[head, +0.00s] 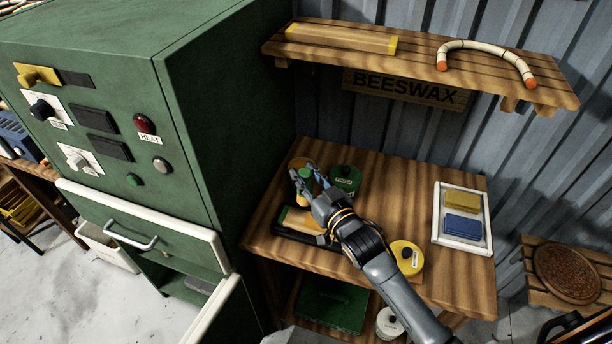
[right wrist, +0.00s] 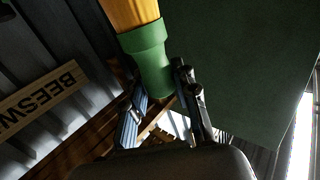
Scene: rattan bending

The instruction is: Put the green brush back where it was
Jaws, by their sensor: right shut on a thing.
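The green brush (right wrist: 152,62) is between the fingers of my right gripper (right wrist: 158,98) in the right wrist view. It has a green part near the fingers and an orange-yellow wooden part (right wrist: 138,12) running out of the top of the picture. In the head view my right gripper (head: 304,180) is over the left part of the wooden table (head: 370,190), shut on the brush, whose green part (head: 306,186) shows between the fingers. The brush's far end is partly hidden. My left gripper is not in view.
A black tray (head: 297,238) with a wooden item lies below the gripper. A white tray (head: 478,242) holds yellow and blue blocks. The green cabinet (head: 225,120) stands close left; a shelf (head: 420,62) hangs above.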

